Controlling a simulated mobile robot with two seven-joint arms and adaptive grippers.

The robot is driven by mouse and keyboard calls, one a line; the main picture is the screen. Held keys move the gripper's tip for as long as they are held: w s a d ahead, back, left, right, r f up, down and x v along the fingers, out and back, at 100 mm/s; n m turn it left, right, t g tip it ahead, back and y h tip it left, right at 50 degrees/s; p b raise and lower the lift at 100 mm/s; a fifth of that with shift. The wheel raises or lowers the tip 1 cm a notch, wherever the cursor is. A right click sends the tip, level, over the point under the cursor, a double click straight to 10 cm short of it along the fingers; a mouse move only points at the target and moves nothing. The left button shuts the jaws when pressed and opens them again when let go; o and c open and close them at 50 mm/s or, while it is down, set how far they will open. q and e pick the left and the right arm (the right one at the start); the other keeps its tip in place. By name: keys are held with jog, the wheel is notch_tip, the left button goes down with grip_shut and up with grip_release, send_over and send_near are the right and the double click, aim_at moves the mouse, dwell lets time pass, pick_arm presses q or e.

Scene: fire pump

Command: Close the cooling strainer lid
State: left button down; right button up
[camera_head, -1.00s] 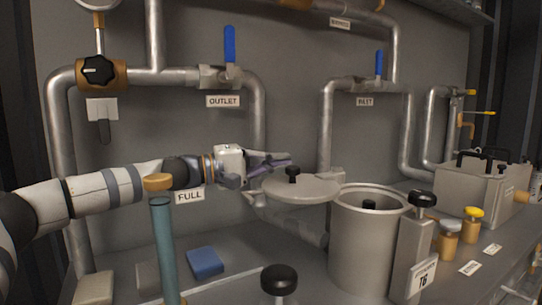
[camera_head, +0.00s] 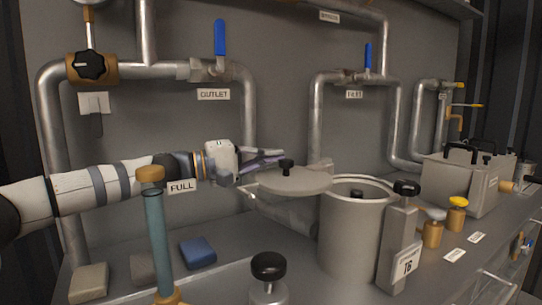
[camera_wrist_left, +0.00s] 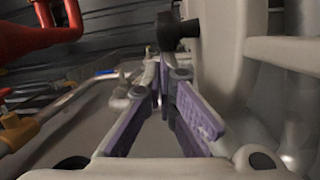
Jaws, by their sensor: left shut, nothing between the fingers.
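The grey round strainer lid (camera_head: 290,182) has a black knob (camera_head: 286,165) on top. It is at about rim height on the left of the cylindrical strainer pot (camera_head: 350,238), and most of the pot's mouth is uncovered. A dark knob (camera_head: 357,193) shows inside the mouth. My left gripper (camera_head: 280,157) is shut and empty, its purple fingers beside the lid's knob on the far left side; contact cannot be told. In the left wrist view the fingers (camera_wrist_left: 163,65) point at the dark knob (camera_wrist_left: 178,30), with the pale lid (camera_wrist_left: 218,60) on the right. My right gripper is out of view.
A teal post (camera_head: 158,240) with a brass cap stands in front of my left arm. A black-knobbed post (camera_head: 401,235) with a T6 label stands right of the pot. Pipes with blue-handled valves (camera_head: 220,40) line the back wall. A blue block (camera_head: 197,252) lies on the bench.

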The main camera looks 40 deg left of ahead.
aim_at(285, 179)
pick_arm(q)
jog(key=shift+s+d+r, duration=0.1)
jog(key=shift+s+d, duration=0.25)
jog(key=shift+d, duration=0.2)
jog(key=shift+s+d+r, duration=0.1)
jog(key=shift+s+d, duration=0.25)
jog(key=shift+d, duration=0.2)
jog(key=shift+s+d+f, duration=0.1)
jog(key=shift+s+d, duration=0.15)
jog(key=shift+d, duration=0.45)
jog(key=shift+s+d+f, duration=0.1)
jog(key=shift+s+d, duration=0.1)
jog(key=shift+d, duration=0.5)
